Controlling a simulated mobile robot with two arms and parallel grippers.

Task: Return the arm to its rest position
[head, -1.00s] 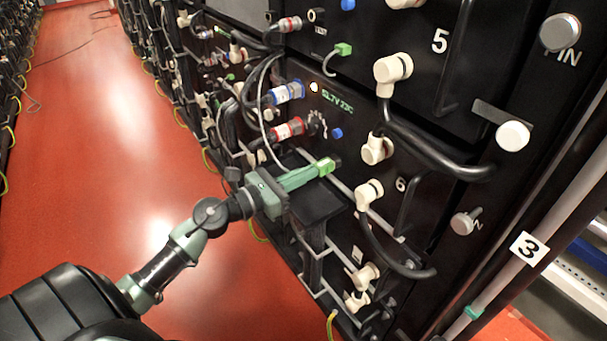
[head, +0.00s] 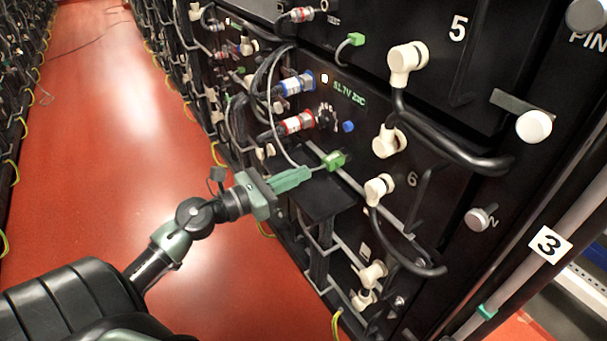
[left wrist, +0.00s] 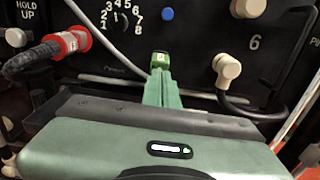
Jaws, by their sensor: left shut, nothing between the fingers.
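My left gripper (head: 308,173) is shut and empty, its green fingers together and pointing at the battery rack (head: 470,110). It is just short of a small green plug (head: 335,160) on the panel of module 6, with a short gap between. In the left wrist view the shut fingers (left wrist: 162,82) point straight at the green plug (left wrist: 160,59), and a grey cable runs behind the fingertips. My left arm reaches in from the lower left over the floor. My right gripper is not in view.
Blue-banded (head: 292,84) and red-banded connectors (head: 297,123) are left of the green plug. White elbow connectors (head: 405,62) with thick black cables stick out on the right. A black ledge (head: 325,197) lies below the gripper.

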